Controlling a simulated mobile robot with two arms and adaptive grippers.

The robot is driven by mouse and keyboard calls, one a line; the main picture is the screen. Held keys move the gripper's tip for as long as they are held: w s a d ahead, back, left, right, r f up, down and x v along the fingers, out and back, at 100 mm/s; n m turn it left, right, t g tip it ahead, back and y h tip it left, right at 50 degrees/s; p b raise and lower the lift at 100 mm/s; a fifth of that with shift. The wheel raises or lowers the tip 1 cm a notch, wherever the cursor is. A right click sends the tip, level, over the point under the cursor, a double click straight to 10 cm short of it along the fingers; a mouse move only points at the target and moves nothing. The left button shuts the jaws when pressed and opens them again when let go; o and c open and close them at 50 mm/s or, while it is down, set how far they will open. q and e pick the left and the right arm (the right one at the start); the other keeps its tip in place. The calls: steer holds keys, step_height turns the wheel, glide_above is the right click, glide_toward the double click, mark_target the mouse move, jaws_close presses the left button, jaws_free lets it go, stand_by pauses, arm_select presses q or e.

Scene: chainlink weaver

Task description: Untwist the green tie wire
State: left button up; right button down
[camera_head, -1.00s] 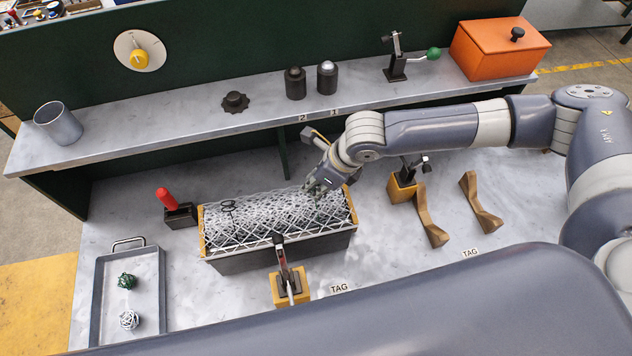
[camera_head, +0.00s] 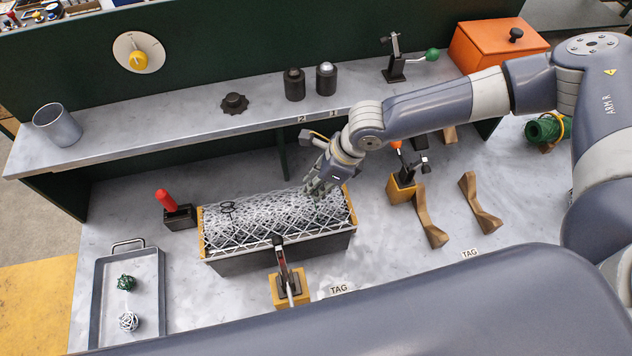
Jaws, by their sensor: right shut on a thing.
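A roll of white chain-link mesh (camera_head: 262,215) lies in a dark cradle with yellow ends, in the middle of the bench. My right gripper (camera_head: 318,192) reaches down onto its right part, with the fingers at the mesh. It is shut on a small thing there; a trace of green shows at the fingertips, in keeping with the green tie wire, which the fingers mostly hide. I cannot make out its twist. My left gripper is not in view.
A tray (camera_head: 99,300) with a green and a white wire ball stands at the left. A toggle clamp (camera_head: 288,285) stands in front of the cradle. Brown angled pieces (camera_head: 430,215) and a green roll (camera_head: 545,131) lie to the right. A shelf (camera_head: 180,128) runs behind.

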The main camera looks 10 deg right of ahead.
steer(key=c, duration=1.5)
jaws_free()
steer(key=shift+v, duration=3.75)
steer(key=shift+a, duration=0.1)
